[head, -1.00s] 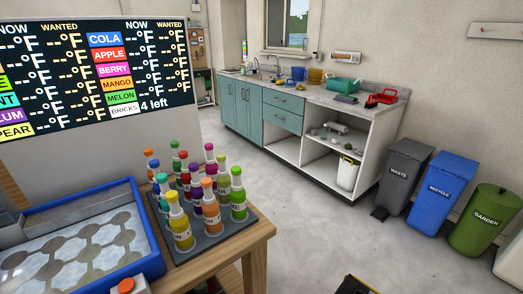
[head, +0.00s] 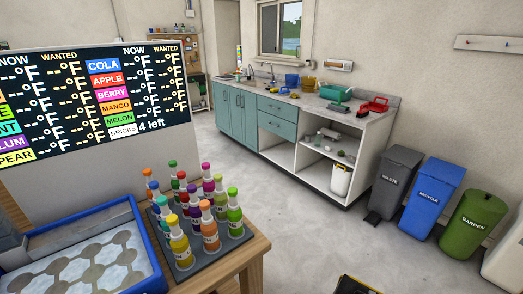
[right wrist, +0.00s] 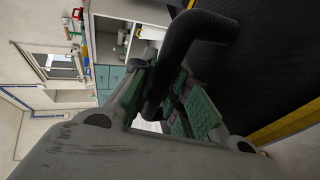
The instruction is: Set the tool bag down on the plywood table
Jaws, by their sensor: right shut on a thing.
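The tool bag, black with yellow edging, shows only a small corner (head: 356,286) at the bottom of the head view. In the right wrist view its dark side (right wrist: 262,75) fills the upper right, with a thick black handle (right wrist: 190,40). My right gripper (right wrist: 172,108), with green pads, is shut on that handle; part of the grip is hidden. A light wooden table (head: 246,262) is at the lower left of the head view; I cannot tell whether it is the plywood one. My left gripper is out of view.
The wooden table bears a dark tray of coloured bottles (head: 207,233) and a blue-rimmed tray (head: 148,247). A long counter (head: 330,103) stands at the back. Waste, recycle (head: 431,190) and garden bins stand at right. The grey floor (head: 290,220) between is clear.

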